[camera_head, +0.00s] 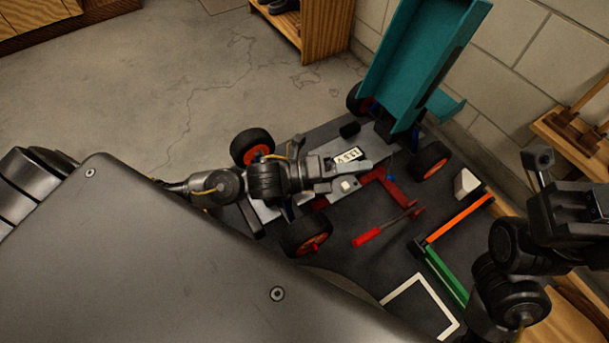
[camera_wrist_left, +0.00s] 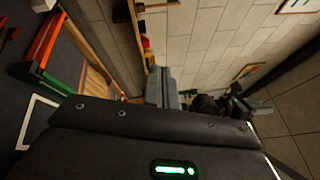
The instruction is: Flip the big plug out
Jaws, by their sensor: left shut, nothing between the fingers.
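The RC racecar (camera_head: 384,182) stands on a dark mat, with black wheels on red-orange rims and its teal body shell (camera_head: 418,60) tilted up at the back. My left gripper (camera_head: 366,167) is shut and empty, over the middle of the chassis beside a white label (camera_head: 349,156). In the left wrist view its fingers (camera_wrist_left: 162,88) are together. I cannot make out the big plug for sure; a small white block (camera_head: 348,185) and a black part (camera_head: 350,130) show near the gripper. My right gripper (camera_head: 538,162) is at the right, away from the car; its jaws are unclear.
A red-handled screwdriver (camera_head: 368,237) lies in front of the car. An orange bar (camera_head: 458,220) and a green bar (camera_head: 446,277) lie to its right, with a white frame (camera_head: 425,292) nearer. A block wall (camera_head: 525,75) stands behind. The concrete floor (camera_head: 200,90) is open at the left.

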